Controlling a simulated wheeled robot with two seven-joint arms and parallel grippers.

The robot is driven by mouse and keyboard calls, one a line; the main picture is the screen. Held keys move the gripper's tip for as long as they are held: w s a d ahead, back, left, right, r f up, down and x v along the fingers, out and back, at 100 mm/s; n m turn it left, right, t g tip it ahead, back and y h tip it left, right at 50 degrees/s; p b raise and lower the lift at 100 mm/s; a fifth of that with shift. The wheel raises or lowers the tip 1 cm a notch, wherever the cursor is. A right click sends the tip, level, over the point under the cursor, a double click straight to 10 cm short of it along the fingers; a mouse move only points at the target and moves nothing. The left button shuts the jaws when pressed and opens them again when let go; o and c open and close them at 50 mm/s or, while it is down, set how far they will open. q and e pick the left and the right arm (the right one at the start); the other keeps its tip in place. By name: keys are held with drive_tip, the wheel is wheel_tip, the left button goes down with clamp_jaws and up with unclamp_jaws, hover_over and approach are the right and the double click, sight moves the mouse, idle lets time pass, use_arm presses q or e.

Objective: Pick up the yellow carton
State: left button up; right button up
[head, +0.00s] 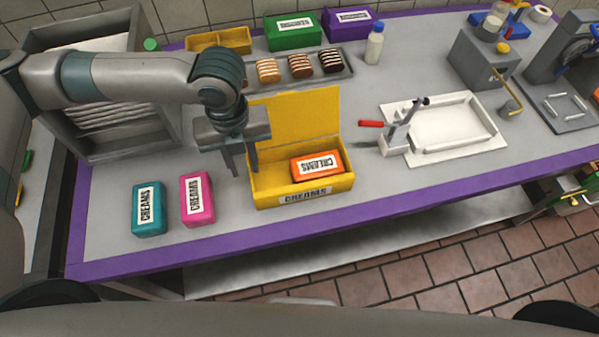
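The yellow carton (262,197) is an open box with its lid (295,118) raised at the back and a "CREAMS" label on its front. It stands on the grey tabletop near the front edge. An orange creams pack (317,167) lies in its right part. My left gripper (243,168) points down at the carton's left end, with its two fingers apart. One finger hangs left of the carton and the other overlaps its left end; I cannot tell whether either touches it. My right gripper is not in view.
Teal (149,208) and pink (197,199) creams packs lie left of the carton. A tray of cream sandwiches (301,67) sits behind the lid. A red-handled press (396,140) stands to the right. A purple edge (330,222) borders the table front.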

use_arm(q)
drive_tip(key=f, duration=0.1)
drive_tip(key=f+p, duration=0.1)
drive_tip(key=d+f, duration=0.1)
drive_tip(key=shift+s+f+p, duration=0.3)
drive_tip(key=shift+f, duration=0.65)
clamp_jaws()
